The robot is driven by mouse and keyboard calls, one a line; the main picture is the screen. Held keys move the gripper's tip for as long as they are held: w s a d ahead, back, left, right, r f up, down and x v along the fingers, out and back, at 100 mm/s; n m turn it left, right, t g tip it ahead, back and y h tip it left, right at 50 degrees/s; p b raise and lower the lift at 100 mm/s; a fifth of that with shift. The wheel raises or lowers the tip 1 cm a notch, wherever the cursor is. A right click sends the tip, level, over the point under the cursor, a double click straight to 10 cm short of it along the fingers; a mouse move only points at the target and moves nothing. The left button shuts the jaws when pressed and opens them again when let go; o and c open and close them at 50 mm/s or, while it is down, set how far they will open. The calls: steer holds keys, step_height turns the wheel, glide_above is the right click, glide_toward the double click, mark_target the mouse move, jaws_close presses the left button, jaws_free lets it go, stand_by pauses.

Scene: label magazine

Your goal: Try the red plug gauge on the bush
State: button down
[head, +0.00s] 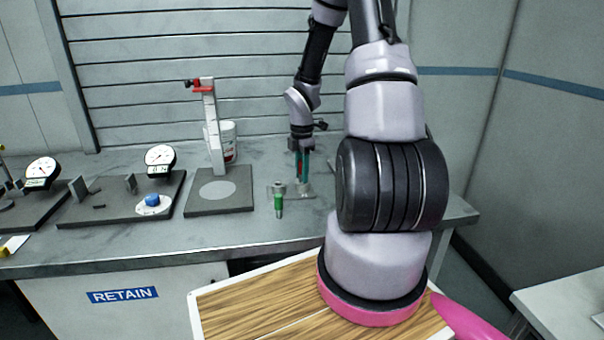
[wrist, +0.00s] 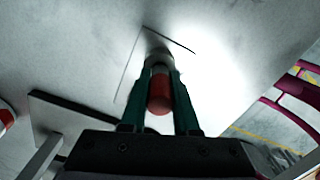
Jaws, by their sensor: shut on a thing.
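My gripper (head: 303,178) has green fingers and reaches down over the right middle of the bench. In the wrist view, my gripper (wrist: 158,68) is shut on the red plug gauge (wrist: 160,95), with its red handle between the fingers. A grey metal part shows past the handle at the fingertips; I cannot tell whether it is the gauge's end or the bush. A pale square plate (head: 308,196) lies below the gripper. The bush cannot be made out clearly, and whether the gauge is in it is hidden.
A green-handled gauge (head: 278,203) stands close to the left of my gripper. A grey base (head: 232,208) with a tall white stand (head: 212,135) is further left, with a white tub (head: 229,142) behind. Dial indicators (head: 160,158) stand at the far left.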

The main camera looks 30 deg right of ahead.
steer(key=shift+r, duration=2.35)
